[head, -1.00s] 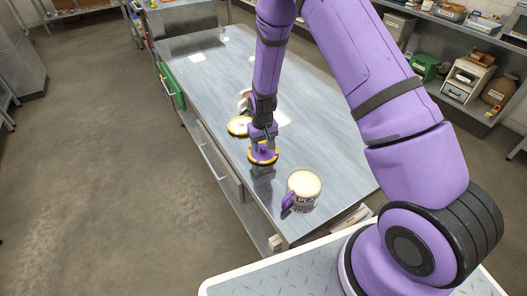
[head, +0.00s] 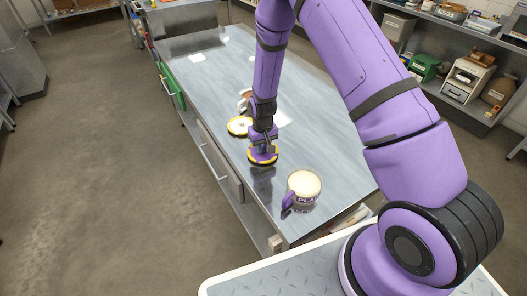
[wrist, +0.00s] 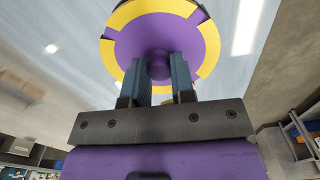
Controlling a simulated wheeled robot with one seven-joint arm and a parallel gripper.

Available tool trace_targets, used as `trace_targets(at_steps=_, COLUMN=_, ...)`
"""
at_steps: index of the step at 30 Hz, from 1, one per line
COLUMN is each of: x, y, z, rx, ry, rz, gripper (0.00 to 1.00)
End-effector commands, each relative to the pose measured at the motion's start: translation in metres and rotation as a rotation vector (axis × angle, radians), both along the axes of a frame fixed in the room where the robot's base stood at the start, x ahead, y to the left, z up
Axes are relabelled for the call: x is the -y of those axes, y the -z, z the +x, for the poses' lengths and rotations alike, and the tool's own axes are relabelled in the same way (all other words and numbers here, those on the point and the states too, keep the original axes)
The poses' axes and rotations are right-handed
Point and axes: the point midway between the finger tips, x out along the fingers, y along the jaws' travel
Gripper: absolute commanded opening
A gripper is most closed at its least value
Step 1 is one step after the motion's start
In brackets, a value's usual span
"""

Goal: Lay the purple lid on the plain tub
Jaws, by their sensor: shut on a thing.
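The purple lid (head: 262,158) has yellow segments around its rim and a central knob. My gripper (head: 263,149) is shut on that knob; the wrist view shows the knob between both fingers and the lid (wrist: 190,40) beyond them. The lid is over the steel table, with a dark reflection just below it; the exact gap is hard to tell. The plain tub (head: 303,190) is mug-like, with a purple handle, partly readable "PLA" lettering and a pale cream top. It stands upright on the table, right of and nearer than the lid, apart from it.
A white lid with a yellow rim (head: 239,126) lies on the steel table (head: 310,110) just behind my gripper. A brownish mug-like tub (head: 243,99), partly hidden by my arm, stands farther back. The table around the plain tub is clear, and its left edge is close.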

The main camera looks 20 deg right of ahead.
Motion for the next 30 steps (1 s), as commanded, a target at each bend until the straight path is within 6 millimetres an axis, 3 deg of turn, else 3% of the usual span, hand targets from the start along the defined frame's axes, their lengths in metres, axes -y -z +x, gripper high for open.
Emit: trace_targets(at_steps=30, x=0.000, y=-0.015, z=0.000, rx=0.001, ry=0.000, rz=0.000, gripper=0.00)
